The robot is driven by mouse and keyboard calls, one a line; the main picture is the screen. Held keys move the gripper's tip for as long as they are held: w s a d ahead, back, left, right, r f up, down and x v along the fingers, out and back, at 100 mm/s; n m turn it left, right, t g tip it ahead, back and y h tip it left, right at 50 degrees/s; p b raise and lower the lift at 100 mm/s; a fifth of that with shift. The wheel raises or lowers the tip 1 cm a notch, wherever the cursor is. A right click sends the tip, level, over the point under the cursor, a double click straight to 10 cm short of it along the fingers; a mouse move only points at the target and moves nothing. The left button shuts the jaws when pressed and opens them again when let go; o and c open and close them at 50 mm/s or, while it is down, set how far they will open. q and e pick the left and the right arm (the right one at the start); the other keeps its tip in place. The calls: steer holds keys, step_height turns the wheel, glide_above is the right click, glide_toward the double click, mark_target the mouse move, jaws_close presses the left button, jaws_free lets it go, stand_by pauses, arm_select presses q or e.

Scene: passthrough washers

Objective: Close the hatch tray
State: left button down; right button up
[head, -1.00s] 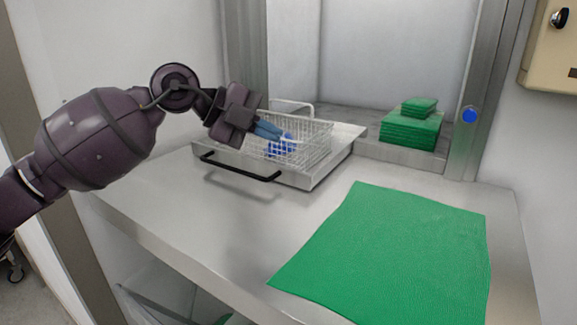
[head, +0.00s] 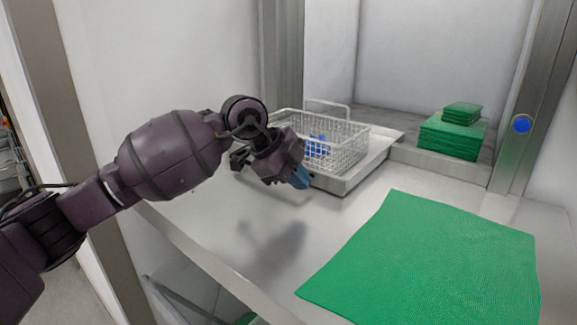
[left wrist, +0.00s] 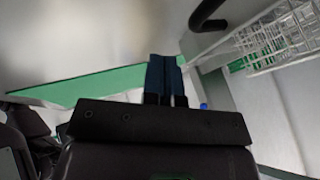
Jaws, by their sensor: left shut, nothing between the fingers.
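The hatch tray (head: 388,141) is a shallow metal tray on the counter, sticking out from the hatch opening. A wire basket (head: 350,150) with blue items (head: 316,147) stands on it. My left gripper (head: 301,180) is shut and empty, with blue fingertips in front of the tray's front side. My gripper and wrist hide much of that front and its black handle in the head view. In the left wrist view the dark handle (left wrist: 206,17) shows at the top, apart from my shut fingers (left wrist: 163,76). The basket (left wrist: 275,38) is at the upper right there.
A green mat (head: 430,255) lies on the counter (head: 210,225) to the right. A stack of green cloths (head: 452,137) sits in the hatch opening, right of the tray. A metal post with a blue button (head: 522,124) borders the opening.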

arm_select(q)
steer(key=x, duration=0.3)
steer(key=shift+f, duration=0.15)
steer(key=shift+w+d+f, duration=0.2)
steer(key=shift+w+d, duration=0.75)
steer(key=shift+w, duration=0.1)
steer(key=shift+w+d, duration=0.3)
steer(key=shift+w, duration=0.15)
steer(key=shift+w+d, duration=0.1)
steer(key=shift+w, duration=0.05)
arm_select(e)
steer(key=shift+s+f, duration=0.4)
steer(key=shift+w, duration=0.1)
